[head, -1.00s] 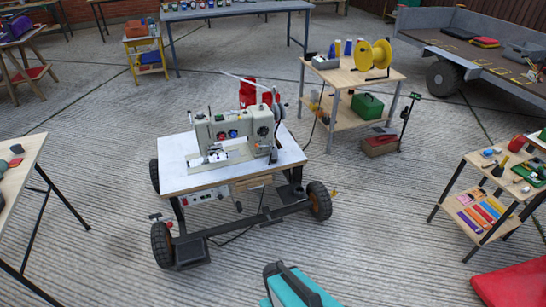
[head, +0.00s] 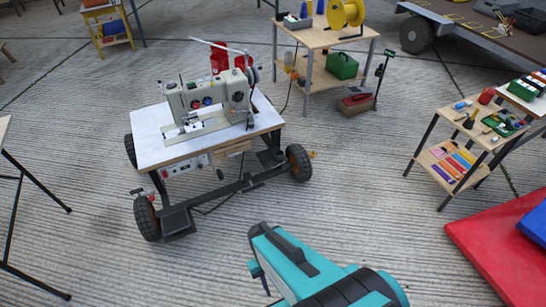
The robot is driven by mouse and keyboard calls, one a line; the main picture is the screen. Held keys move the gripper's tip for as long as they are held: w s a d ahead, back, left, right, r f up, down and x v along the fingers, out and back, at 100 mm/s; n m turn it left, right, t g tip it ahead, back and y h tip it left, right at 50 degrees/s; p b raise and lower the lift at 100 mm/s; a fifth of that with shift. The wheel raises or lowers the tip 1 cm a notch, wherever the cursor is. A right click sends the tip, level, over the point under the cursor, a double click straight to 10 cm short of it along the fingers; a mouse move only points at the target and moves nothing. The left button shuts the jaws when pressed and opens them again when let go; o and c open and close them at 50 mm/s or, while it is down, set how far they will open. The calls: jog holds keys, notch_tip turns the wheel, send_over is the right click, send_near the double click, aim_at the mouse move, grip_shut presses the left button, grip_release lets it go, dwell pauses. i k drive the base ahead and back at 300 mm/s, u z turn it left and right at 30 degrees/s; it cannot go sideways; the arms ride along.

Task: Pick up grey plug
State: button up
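I cannot pick out a grey plug for certain in the head view; the small items on the tables are too small to tell. The small wooden table at the right (head: 440,112) holds several small items, among them a dark cone-shaped piece (head: 471,120), a red one (head: 487,96) and a green board (head: 503,123). My teal and black arm shows at the bottom centre, away from all the tables. Its gripper fingers are not visible, so what they hold cannot be seen.
A wheeled cart (head: 150,150) with a sewing machine (head: 210,100) stands left of centre. A wooden bench (head: 300,35) with a yellow reel (head: 346,13) is behind. Ribbed concrete floor (head: 350,190) is clear between cart and right table.

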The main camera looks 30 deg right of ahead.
aim_at(251, 121)
jog(key=u, duration=1.25)
jog(key=k, duration=0.1)
jog(key=z, duration=3.05)
jog(key=i, duration=0.95)
jog(key=u, duration=0.45)
